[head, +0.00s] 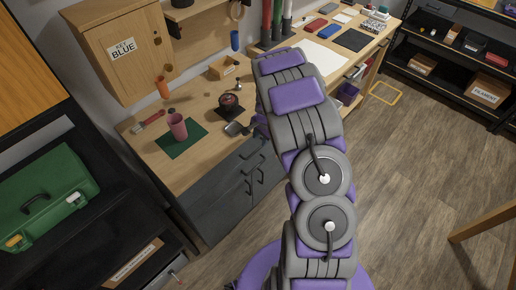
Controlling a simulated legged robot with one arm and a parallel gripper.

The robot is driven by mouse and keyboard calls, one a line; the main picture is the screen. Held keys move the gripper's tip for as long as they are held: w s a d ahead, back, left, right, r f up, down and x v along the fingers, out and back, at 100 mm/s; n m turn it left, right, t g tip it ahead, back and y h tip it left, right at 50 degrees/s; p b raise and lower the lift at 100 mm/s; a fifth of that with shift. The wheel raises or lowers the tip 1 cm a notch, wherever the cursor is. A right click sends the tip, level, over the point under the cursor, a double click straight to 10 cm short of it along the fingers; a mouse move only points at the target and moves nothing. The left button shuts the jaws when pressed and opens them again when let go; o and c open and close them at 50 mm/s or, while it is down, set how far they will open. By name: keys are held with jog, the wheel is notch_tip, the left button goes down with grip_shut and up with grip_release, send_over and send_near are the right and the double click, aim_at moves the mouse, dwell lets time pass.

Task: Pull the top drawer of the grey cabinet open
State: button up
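The grey cabinet (212,207) stands under the wooden workbench, left of my arm. Its top drawer (228,173) looks closed, flush with the front, with a dark bar handle (251,154) near its right part. Two more dark handles (254,181) show lower on the front. My arm covers the cabinet's right side.
A green toolbox (42,200) sits on black shelving at left. Wooden floor (405,165) is open at right, with a wooden piece (485,222) at the edge.

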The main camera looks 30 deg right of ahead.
aim_at(258, 149)
jog(key=f, duration=0.2)
jog(key=w+f+b, duration=0.1)
jog(key=f, duration=0.4)
jog(key=shift+w+a+f, duration=0.2)
jog(key=shift+a+f, duration=0.05)
jog(key=shift+f, duration=0.15)
grip_shut()
